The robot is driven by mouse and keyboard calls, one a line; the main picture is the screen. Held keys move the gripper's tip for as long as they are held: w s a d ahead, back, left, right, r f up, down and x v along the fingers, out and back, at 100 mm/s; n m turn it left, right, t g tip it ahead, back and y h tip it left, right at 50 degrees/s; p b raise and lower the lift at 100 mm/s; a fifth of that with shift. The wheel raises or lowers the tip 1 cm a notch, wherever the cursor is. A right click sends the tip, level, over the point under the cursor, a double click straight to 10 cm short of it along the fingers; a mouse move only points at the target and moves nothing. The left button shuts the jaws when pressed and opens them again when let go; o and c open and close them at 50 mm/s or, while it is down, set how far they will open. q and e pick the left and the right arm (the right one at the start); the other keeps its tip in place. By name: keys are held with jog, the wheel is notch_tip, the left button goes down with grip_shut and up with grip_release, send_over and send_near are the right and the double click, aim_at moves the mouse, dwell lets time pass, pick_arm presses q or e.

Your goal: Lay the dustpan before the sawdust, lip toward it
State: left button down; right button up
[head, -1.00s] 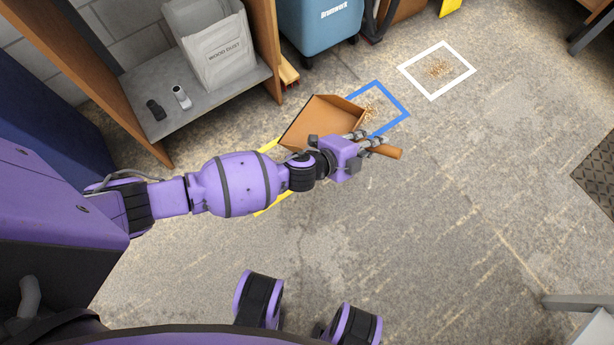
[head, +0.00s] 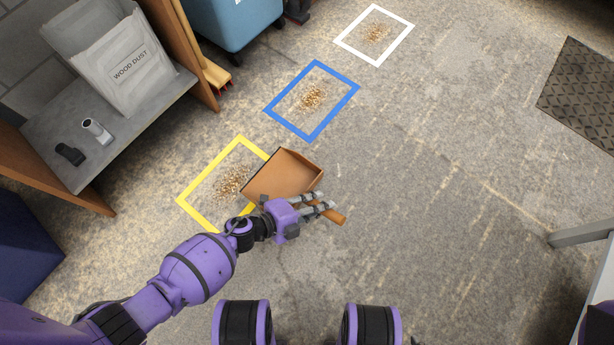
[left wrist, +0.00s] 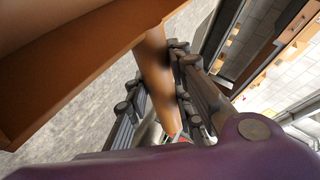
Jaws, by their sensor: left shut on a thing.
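The brown dustpan (head: 283,174) is at the right side of the yellow square in the head view. Its open lip faces upper left, toward the sawdust (head: 232,182) inside the yellow outline (head: 205,170). The pan overlaps the outline's right corner. I cannot tell whether it touches the floor. My left gripper (head: 318,205) is shut on its handle (head: 335,216), which points to the lower right. In the left wrist view, the gripper's fingers (left wrist: 158,75) are around the brown handle, and the pan (left wrist: 75,75) fills the upper left. My right gripper is out of view.
More sawdust lies in a blue square (head: 343,100) and a white square (head: 397,47) farther back. A shelf (head: 100,135) with a wood dust bag (head: 130,75) stands at left, beside a brush (head: 215,75) and blue bin (head: 232,22). The floor at centre right is clear.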

pick_arm(q)
jog(key=s+f+b, duration=0.2)
jog(key=s+f, duration=0.1)
jog(key=s+a+f+b, duration=0.1)
jog(key=s+f+b, duration=0.2)
jog(key=f, duration=0.1)
jog(key=s+a+f+b, duration=0.1)
jog(key=s+f+b, duration=0.1)
jog(key=s+f, duration=0.1)
jog(key=shift+f, duration=0.3)
jog(key=shift+f+b, duration=0.15)
jog(key=shift+b, duration=0.15)
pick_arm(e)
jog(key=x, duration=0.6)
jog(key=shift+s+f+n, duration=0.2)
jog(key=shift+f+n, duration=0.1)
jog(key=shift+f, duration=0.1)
pick_arm(q)
jog(key=shift+f, duration=0.15)
jog(key=c, duration=1.5)
grip_release()
jog(key=shift+s, duration=0.1)
jog(key=shift+c, duration=0.2)
